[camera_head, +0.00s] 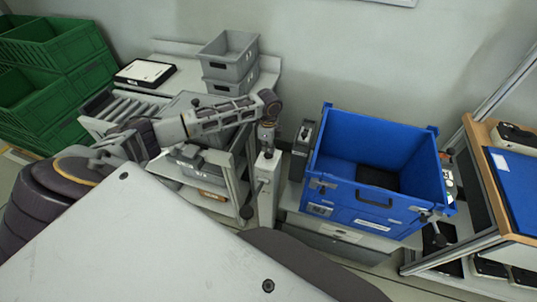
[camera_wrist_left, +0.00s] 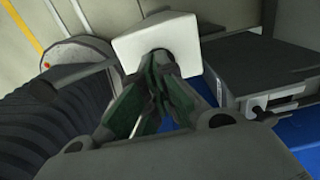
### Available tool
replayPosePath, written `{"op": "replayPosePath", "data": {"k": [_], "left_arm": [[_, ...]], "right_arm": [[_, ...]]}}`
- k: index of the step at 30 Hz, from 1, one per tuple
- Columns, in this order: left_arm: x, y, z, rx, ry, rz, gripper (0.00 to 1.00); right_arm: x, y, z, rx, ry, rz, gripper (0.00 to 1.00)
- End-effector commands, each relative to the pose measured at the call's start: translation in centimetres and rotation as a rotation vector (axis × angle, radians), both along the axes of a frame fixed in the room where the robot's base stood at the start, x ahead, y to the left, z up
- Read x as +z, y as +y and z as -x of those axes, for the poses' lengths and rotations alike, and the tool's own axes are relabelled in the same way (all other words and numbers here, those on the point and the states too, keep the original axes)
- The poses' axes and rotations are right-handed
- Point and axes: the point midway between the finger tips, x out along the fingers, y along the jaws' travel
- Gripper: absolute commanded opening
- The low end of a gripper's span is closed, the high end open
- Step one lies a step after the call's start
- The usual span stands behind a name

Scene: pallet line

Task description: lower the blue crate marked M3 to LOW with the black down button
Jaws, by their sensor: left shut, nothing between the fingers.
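The blue crate (camera_head: 368,212) stands open and upright on a low grey base right of centre in the head view; its white labels are too small to read. A corner of blue also shows at the right of the left wrist view. My left gripper (camera_head: 267,152) is shut and empty, pointing down at the top of a pale grey post (camera_head: 265,195) left of the crate. In the left wrist view, the closed fingertips (camera_wrist_left: 158,58) are over the post's white top (camera_wrist_left: 180,42). They hide its middle; I cannot tell contact, and no black button shows. My right gripper is out of view.
A grey box device (camera_head: 303,137) stands between post and crate. A workbench (camera_head: 485,185) with a blue mat is at right. Grey bins (camera_head: 229,57) and a roller shelf (camera_head: 122,108) are behind my left arm. Green crates (camera_head: 50,60) are stacked at far left.

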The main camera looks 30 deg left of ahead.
Motion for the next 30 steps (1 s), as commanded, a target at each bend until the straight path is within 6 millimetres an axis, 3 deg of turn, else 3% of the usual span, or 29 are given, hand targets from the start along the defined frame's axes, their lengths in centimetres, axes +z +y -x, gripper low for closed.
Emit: {"op": "replayPosePath", "data": {"k": [30], "left_arm": [[-1.5,0.0,0.0,0.000,0.000,0.000,0.00]], "right_arm": [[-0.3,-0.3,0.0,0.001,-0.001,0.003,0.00]]}}
